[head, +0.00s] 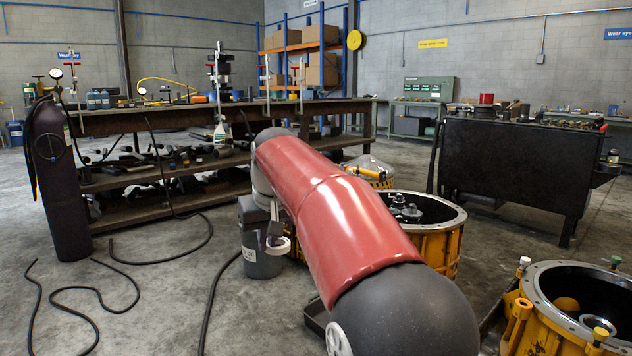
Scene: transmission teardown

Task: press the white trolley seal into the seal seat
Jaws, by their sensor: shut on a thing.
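My gripper (274,236) shows small beyond my red arm, left of the middle yellow housing. It is shut on a white ring, the trolley seal (279,246), which it holds in front of a grey container. The fingertips are small and partly hidden. The middle yellow housing (440,243) is open at the top, with dark metal parts inside, and my arm covers its left side. A second yellow housing (540,331) at the lower right has an open bore with a pale ring (598,324) inside. I cannot tell which opening is the seal seat.
A grey container (262,264) stands close behind my gripper. A long workbench (140,122) with tools and a lower shelf is behind. A black tank (513,165) stands at the right, a dark gas cylinder (58,190) at the left. Hoses (165,261) cross the otherwise open floor.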

